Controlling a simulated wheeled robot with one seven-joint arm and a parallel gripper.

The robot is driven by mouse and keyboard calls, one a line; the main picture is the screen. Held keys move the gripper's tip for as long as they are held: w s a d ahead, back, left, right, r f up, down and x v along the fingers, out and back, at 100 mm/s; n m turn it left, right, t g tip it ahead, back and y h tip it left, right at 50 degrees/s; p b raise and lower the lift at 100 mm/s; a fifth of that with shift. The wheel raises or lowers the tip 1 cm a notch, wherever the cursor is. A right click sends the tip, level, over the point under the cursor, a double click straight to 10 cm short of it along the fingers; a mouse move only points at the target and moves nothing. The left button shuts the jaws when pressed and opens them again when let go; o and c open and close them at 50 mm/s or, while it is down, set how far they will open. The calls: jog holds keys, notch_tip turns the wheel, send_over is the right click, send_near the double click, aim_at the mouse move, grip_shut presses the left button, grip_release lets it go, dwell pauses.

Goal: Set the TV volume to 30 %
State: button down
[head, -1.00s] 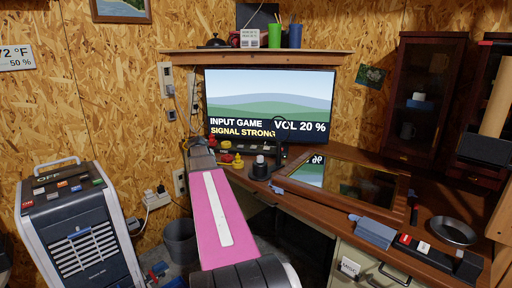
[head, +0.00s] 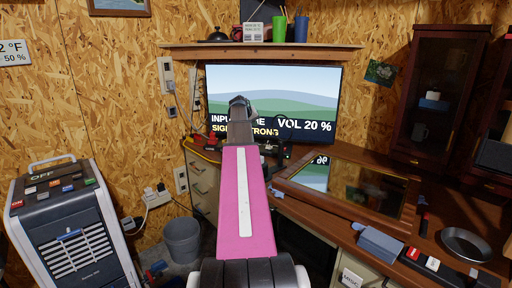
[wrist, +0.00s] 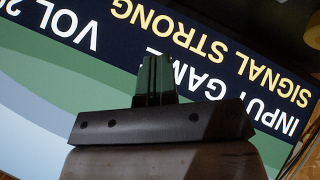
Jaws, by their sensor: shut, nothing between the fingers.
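The TV (head: 300,88) stands at the back of the bench, its screen on. It reads "VOL 20 %" (head: 304,125) at the lower right, with "INPUT GAME" and "SIGNAL STRONG" at the lower left, partly covered by my arm. My gripper (head: 240,101) is shut and empty, raised in front of the screen's lower left part. In the wrist view, the shut fingers (wrist: 154,78) stand against the upside-down screen text. Dark items below the screen (head: 287,148) are partly hidden by my arm; I cannot tell what controls they are.
A glass-topped frame (head: 350,190) lies on the bench at right, with a blue box (head: 380,244), a dark dish (head: 465,244) and a switch strip (head: 430,262) near it. A shelf (head: 262,46) overhangs the TV. A cooler (head: 72,230) and bin (head: 182,241) stand at left.

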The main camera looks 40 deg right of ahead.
jog(key=shift+f, duration=0.1)
jog(key=shift+f, duration=4.35)
jog(key=shift+f, duration=0.15)
jog(key=shift+f, duration=0.25)
jog(key=shift+f, duration=0.45)
jog(key=shift+r, duration=0.9)
